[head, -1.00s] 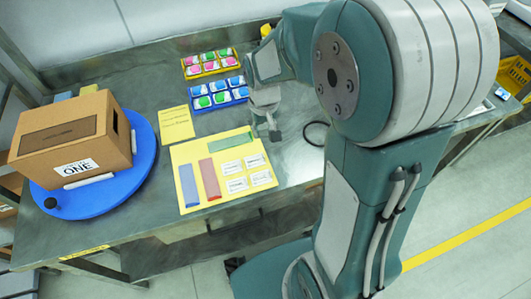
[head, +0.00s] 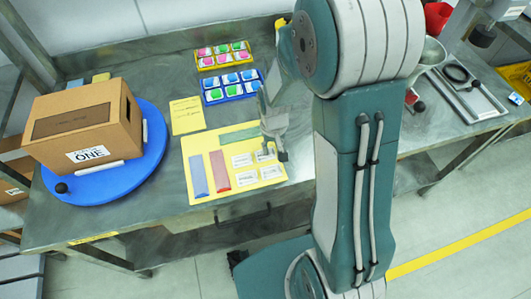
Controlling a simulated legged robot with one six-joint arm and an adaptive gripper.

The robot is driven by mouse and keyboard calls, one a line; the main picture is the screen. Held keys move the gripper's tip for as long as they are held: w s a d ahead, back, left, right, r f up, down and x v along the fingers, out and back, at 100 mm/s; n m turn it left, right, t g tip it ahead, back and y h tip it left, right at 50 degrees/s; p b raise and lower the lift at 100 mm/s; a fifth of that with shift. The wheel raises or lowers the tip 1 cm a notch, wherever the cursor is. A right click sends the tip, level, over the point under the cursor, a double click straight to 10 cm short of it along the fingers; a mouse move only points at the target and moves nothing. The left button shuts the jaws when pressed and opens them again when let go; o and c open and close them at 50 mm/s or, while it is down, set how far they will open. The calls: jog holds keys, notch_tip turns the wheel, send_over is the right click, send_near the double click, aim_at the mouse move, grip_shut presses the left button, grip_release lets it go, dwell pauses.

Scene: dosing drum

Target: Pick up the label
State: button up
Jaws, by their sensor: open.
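Several small white labels (head: 242,160) with printed text lie in two rows on the right part of a yellow mat (head: 204,147) on the metal table. One front-row label (head: 271,172) is at the mat's right side. My gripper (head: 274,154) points down over the mat's right edge, by the back-right label (head: 262,156), which it partly covers. The gripper is open and appears empty. I cannot tell its exact height above the mat.
A blue strip (head: 197,177), a red strip (head: 219,171) and a green strip (head: 239,135) lie on the mat. A cardboard box (head: 80,125) stands on a blue turntable (head: 150,160) at left. Yellow (head: 208,66) and blue (head: 232,97) trays hold coloured items behind.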

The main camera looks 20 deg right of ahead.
jog(key=c, duration=0.4)
jog(key=shift+d, duration=0.15)
grip_shut()
jog(key=shift+r, duration=0.1)
jog(key=shift+r, duration=0.55)
jog(key=s+a+r, duration=0.9)
jog(key=s+r, duration=0.2)
jog(key=r, duration=0.1)
notch_tip(320, 180, up, 10)
jog(key=shift+d, duration=0.15)
jog(key=shift+f, duration=0.1)
